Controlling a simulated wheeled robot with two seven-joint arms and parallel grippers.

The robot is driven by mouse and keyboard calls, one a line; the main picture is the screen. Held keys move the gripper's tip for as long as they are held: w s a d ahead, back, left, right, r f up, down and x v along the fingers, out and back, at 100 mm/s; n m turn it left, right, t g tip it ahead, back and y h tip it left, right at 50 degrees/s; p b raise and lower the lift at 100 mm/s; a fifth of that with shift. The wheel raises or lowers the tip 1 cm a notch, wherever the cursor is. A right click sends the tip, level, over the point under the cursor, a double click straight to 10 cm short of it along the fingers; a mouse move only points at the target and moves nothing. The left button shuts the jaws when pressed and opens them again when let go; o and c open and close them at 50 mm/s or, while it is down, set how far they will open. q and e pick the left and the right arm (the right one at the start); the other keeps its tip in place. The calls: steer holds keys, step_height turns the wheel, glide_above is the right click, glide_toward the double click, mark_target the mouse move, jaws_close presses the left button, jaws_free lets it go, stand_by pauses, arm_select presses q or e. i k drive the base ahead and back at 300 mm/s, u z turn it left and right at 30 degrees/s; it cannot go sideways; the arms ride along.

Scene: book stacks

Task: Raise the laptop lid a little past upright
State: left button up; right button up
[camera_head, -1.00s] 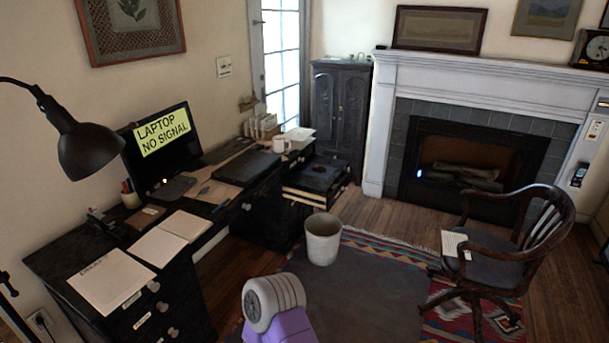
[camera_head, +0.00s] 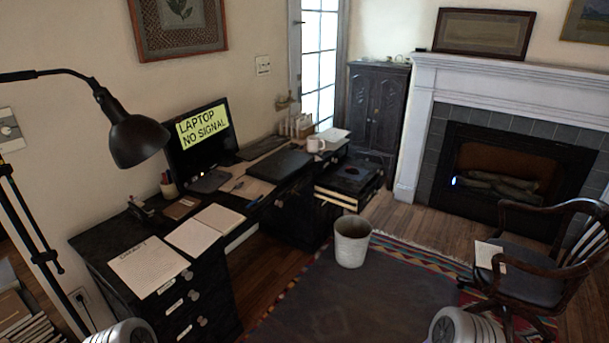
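A dark, flat laptop (camera_head: 280,165) lies closed on the black desk (camera_head: 95,240), to the right of the monitor. The monitor (camera_head: 192,158) stands upright on the desk and shows a yellow sign reading "LAPTOP NO SIGNAL" (camera_head: 203,126). Neither gripper shows in the head view. Only pale rounded parts of my own body show at the bottom edge, well away from the laptop.
A white mug (camera_head: 315,144) stands behind the laptop. Papers (camera_head: 150,265) lie on the near desk. A black lamp (camera_head: 136,139) leans in from the left. A bin (camera_head: 351,242) stands on the floor beside the desk. A wooden chair (camera_head: 540,265) is at right; the rug (camera_head: 335,310) between is mostly clear.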

mark_target(277, 166)
steer(key=z, duration=0.15)
steer(key=i, duration=3.25)
steer(key=u, duration=0.15)
